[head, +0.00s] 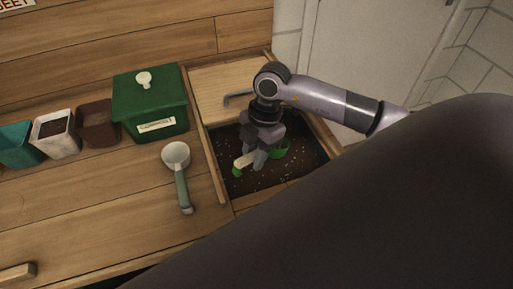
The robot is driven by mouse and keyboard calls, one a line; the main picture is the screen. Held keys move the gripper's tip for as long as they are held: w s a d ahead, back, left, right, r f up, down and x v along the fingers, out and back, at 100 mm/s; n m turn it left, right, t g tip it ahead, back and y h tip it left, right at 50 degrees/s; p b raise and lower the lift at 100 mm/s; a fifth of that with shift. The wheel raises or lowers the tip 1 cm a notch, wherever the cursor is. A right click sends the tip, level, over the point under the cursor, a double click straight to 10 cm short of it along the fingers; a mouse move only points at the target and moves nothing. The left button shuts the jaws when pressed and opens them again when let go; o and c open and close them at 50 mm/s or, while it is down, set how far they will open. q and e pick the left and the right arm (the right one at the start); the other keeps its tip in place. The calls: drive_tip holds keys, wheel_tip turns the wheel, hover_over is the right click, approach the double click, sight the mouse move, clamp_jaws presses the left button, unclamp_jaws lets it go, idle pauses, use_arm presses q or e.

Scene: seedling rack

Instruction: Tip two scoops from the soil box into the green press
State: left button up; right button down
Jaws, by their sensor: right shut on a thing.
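The soil box (222,185) is a wooden-sided box of dark, speckled soil right of centre, with a pale board over its far part. My right gripper (257,158) is low inside it, shut on a scoop (281,150) with a green bowl and a pale, green-ended handle. The gripper covers the scoop's middle; I cannot tell how much soil is in the bowl. Left of the box stands a green box (150,104) with a white knob and a label, the only large green container in view; its lid looks closed. My left gripper is out of view.
A second scoop (177,160) with a round pale cup and grey-green handle lies on the bench left of the soil box. Teal (16,147), white (55,133) and brown (97,125) pots stand at the left.

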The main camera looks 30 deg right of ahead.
sight(249, 155)
drive_tip(key=shift+a+r+p, duration=0.2)
drive_tip(key=shift+r+p, duration=0.15)
drive_tip(key=shift+r, duration=0.35)
drive_tip(key=shift+s+a+r+h, duration=0.1)
drive_tip(key=shift+a+r+h, duration=0.35)
drive_tip(key=shift+r+h, duration=0.3)
drive_tip(key=shift+t+h, duration=0.3)
drive_tip(key=shift+h, duration=0.55)
drive_tip(key=shift+s+a+r, duration=0.1)
drive_tip(key=shift+a+r, duration=0.2)
drive_tip(key=shift+r, duration=0.5)
drive_tip(key=shift+s+a+r, duration=0.1)
drive_tip(key=shift+a+r, duration=0.15)
drive_tip(key=shift+r, duration=0.6)
drive_tip(key=shift+a+r, duration=0.3)
drive_tip(key=shift+r, duration=0.5)
drive_tip(key=c, duration=1.8)
unclamp_jaws()
drive_tip(key=shift+s, duration=0.1)
clamp_jaws()
